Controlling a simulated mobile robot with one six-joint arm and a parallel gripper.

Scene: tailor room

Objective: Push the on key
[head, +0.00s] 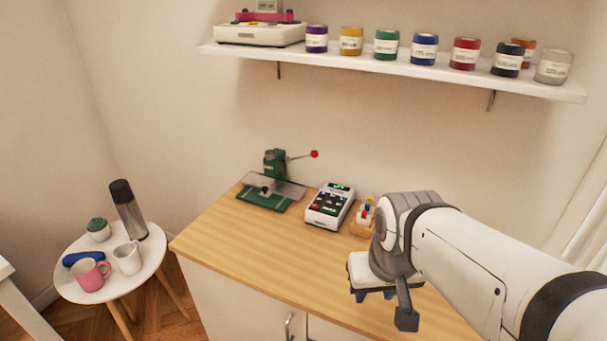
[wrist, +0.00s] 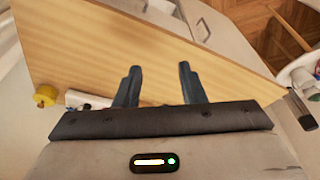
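A white keyed device (head: 329,206) with a small lit display and dark, red and green keys stands on the wooden worktop. Its key labels are too small to read, so I cannot tell which key is the on key. My gripper (head: 373,296) is above the worktop, to the right of the device and nearer the front, apart from it. In the wrist view my gripper (wrist: 157,69) is open, with two dark fingers apart and nothing between them. Bare worktop shows beyond the fingers. The wrist view does not show the keys.
A green press (head: 275,165) with a red-knobbed lever stands left of the device. A small wooden holder (head: 361,227) is close on its right. The worktop (head: 240,250) is clear in front. A shelf (head: 400,70) with paint cans hangs above. A round side table (head: 75,246) stands left.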

